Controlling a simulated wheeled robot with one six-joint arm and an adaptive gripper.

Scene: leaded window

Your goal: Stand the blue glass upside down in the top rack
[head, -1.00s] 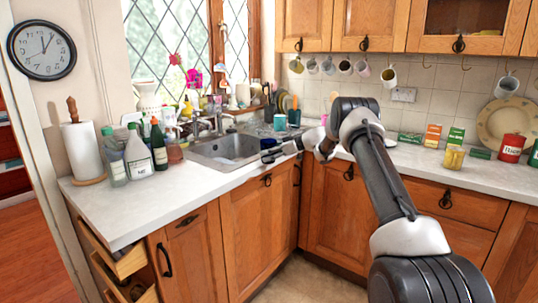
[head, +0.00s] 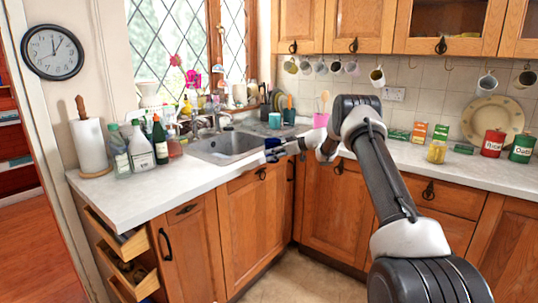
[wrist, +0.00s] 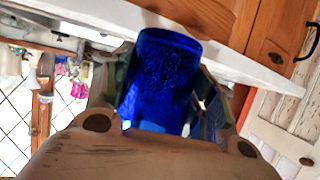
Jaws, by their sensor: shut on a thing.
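The blue glass (wrist: 165,72) fills the middle of the wrist view, between the fingers of my gripper (wrist: 170,95). My gripper is shut on the glass. In the head view the glass (head: 271,143) shows as a small dark blue patch at my gripper (head: 276,153), in front of the counter edge near the sink's right end. Its exact tilt is hard to tell from there. I cannot make out a top rack in either view.
The sink (head: 228,147) is set in the white counter (head: 150,197). Bottles (head: 140,148) stand at its left. Several drawers (head: 133,270) stand open at the lower left. Mugs (head: 377,76) hang under the wall cupboards. Tins (head: 493,142) stand at the right.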

